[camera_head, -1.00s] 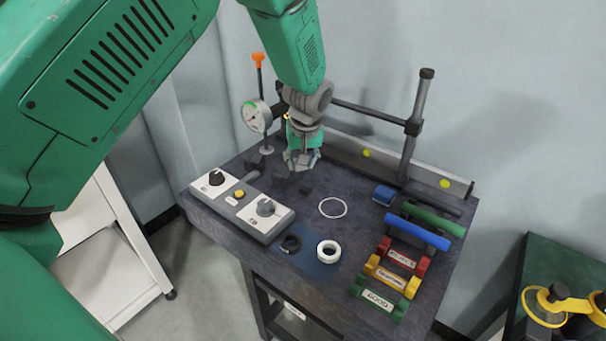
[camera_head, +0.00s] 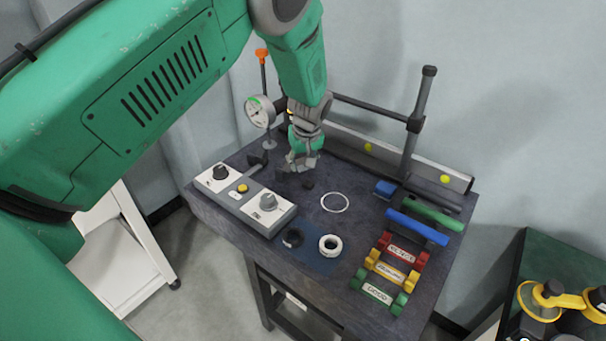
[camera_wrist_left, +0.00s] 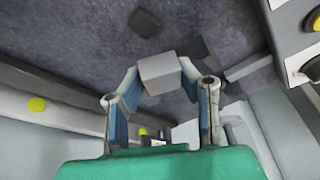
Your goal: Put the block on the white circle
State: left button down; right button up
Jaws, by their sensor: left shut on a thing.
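In the left wrist view, my left gripper (camera_wrist_left: 160,85) is shut on a light grey block (camera_wrist_left: 158,68), held between its two fingertips. In the head view, my left gripper (camera_head: 302,162) is low over the back left part of the dark table, behind and left of the white circle (camera_head: 334,202). There the block is hard to tell from the grey fingers. The white circle is a thin ring outline on the tabletop, with nothing on it. It does not show in the wrist view. My right gripper is not in view.
A small dark piece (camera_head: 308,184) lies between gripper and circle. A control box (camera_head: 243,200) stands left; a dial gauge (camera_head: 260,111) stands behind. Coloured holders (camera_head: 392,268) and a blue bar (camera_head: 417,228) stand right.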

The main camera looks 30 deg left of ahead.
aim_at(302, 182)
pick_arm(q)
jog(key=shift+f+p, duration=0.3)
jog(key=shift+f, duration=1.8)
jog(key=shift+s, duration=0.1)
jog(key=shift+f, duration=0.15)
jog(key=c, duration=1.2)
grip_release()
